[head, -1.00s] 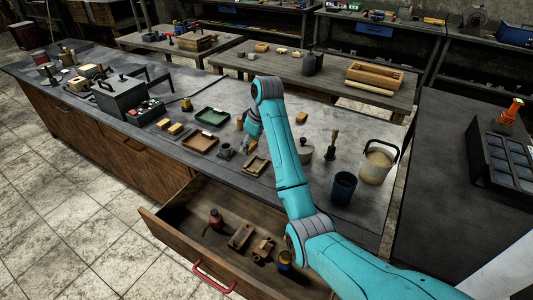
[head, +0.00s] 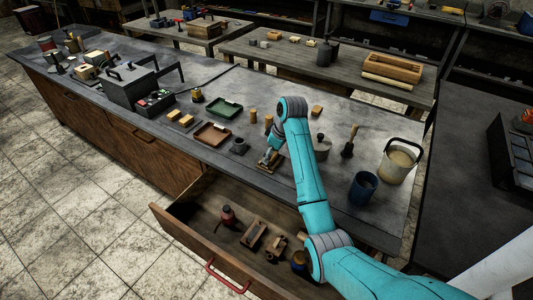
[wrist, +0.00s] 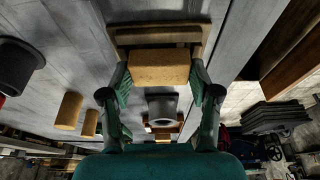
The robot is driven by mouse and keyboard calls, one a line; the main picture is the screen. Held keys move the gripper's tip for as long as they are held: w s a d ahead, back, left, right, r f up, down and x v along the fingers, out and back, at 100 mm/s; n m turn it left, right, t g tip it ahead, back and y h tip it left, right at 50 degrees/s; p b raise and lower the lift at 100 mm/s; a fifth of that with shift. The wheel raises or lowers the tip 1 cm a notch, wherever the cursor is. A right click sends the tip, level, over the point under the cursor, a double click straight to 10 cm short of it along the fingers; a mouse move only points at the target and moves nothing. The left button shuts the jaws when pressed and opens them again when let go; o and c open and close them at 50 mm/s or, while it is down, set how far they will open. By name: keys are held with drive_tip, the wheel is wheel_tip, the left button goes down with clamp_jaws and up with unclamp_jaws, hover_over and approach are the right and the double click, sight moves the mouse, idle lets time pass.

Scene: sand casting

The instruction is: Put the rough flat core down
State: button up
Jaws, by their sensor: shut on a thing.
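The rough flat core is a tan block (wrist: 160,66) between my fingertips in the wrist view. My gripper (wrist: 160,75) is shut on its two sides. In the head view my gripper (head: 268,160) is low over a small brown tray (head: 277,170) near the front edge of the bench. The tray's brown rim (wrist: 157,36) shows just beyond the core in the wrist view. I cannot tell whether the core touches the tray. In the head view the core is mostly hidden by my gripper.
A brown tray (head: 212,133) and a green tray (head: 219,108) lie to the left. Upright tan cylinders (head: 253,116) stand behind my gripper. A blue cup (head: 363,188) and a bucket (head: 397,163) stand to the right. An open drawer (head: 185,235) juts out below the bench edge.

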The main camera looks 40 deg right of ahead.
drive_tip(key=shift+f, duration=0.3)
drive_tip(key=shift+f, duration=0.15)
drive_tip(key=o, duration=1.2)
